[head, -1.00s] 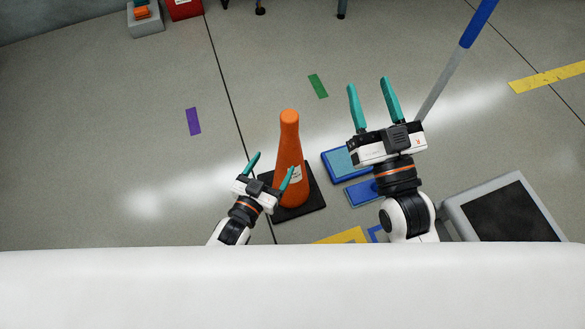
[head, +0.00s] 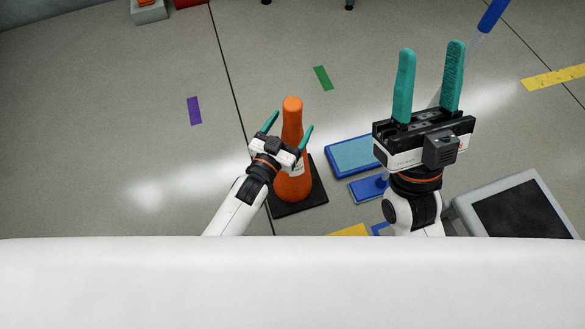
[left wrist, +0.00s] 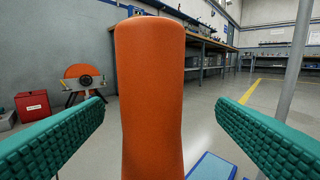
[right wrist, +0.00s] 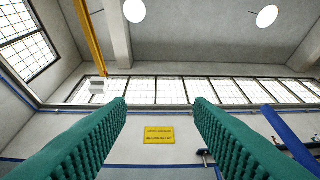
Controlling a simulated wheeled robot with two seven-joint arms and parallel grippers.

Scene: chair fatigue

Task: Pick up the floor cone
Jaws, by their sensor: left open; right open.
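The orange floor cone (head: 293,185) stands upright on its black square base (head: 314,192), with a white label on its side partly hidden by my left gripper. My left gripper (head: 289,124) is open, its teal fingers on either side of the cone's upper body in the head view. In the left wrist view the cone's upper part (left wrist: 150,95) stands upright between the two spread fingers, with a gap on each side. My right gripper (head: 429,78) is open and empty, raised to the right of the cone.
A light blue tray (head: 352,156) and a blue flat piece (head: 366,190) lie right of the cone. A grey-framed dark panel (head: 520,212) is at lower right. A blue-tipped pole (head: 490,16) rises behind my right gripper.

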